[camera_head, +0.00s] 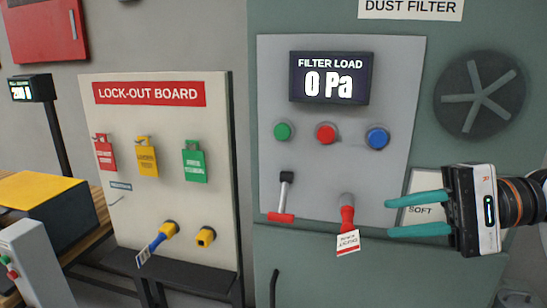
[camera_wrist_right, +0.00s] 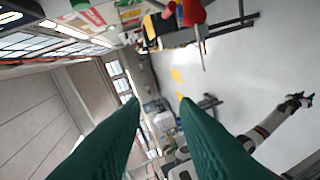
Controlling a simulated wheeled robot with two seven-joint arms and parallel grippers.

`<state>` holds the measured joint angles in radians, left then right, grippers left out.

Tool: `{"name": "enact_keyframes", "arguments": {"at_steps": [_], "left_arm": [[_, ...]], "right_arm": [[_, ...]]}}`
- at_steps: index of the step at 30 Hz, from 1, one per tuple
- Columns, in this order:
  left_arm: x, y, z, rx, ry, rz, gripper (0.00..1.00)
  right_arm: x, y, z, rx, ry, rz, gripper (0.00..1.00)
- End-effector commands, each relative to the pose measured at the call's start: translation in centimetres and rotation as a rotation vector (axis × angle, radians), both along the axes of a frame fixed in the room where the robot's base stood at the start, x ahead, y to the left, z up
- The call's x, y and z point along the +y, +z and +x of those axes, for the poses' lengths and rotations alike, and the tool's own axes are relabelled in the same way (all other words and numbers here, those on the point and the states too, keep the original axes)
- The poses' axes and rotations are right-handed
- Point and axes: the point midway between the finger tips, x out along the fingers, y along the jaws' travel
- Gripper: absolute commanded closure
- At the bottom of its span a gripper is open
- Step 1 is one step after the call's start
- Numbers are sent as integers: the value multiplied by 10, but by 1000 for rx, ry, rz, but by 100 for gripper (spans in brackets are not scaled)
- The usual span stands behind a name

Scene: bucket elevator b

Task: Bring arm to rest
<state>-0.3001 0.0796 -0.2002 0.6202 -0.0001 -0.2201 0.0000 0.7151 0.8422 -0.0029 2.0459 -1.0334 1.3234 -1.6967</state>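My right gripper (camera_head: 389,218) is at the right of the head view, its teal fingers pointing left and spread apart with nothing between them. It is in front of the grey dust filter panel (camera_head: 340,150), just right of a red handle with a tag (camera_head: 347,218). The right wrist view shows the same open fingers (camera_wrist_right: 160,105) and a red part at the top (camera_wrist_right: 192,12). A white and dark arm with orange bands, apparently my left, crosses the lower right there; its gripper end (camera_wrist_right: 297,103) is too small to read.
Green, red and blue buttons are above, under the display (camera_head: 329,78) reading 0 Pa. The lock-out board (camera_head: 165,200) stands left, with a yellow-topped box (camera_head: 50,195) beside it.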

Motion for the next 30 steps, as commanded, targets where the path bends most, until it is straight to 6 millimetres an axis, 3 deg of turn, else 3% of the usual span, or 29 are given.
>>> {"name": "enact_keyframes", "arguments": {"at_steps": [3, 5, 8, 11, 14, 17, 21, 22, 27, 30], "left_arm": [[0, 0, 0, 0, 0, 0, 64], [0, 0, 0, 0, 0, 0, 64], [0, 0, 0, 0, 0, 0, 64], [0, 0, 0, 0, 0, 0, 64], [0, 0, 0, 0, 0, 0, 64], [0, 0, 0, 0, 0, 0, 64], [0, 0, 0, 0, 0, 0, 64], [0, 0, 0, 0, 0, 0, 64], [0, 0, 0, 0, 0, 0, 64], [0, 0, 0, 0, 0, 0, 64]], "right_arm": [[27, 6, 3, 284, 14, 362, 72], [31, 11, 8, 447, 18, 552, 72], [25, 13, 22, 738, 21, 868, 72], [9, 1, 43, 1041, 18, 1186, 72], [-14, -30, 64, 1349, 11, 1509, 72], [-37, -82, 80, 1644, -10, 1848, 72], [-60, -180, 79, 2002, -69, 2363, 72], [-62, -203, 75, -1958, 83, -2350, 72], [-61, -318, 22, -1418, 152, -1971, 72], [-52, -365, -18, -1161, 190, -1811, 72]]}}
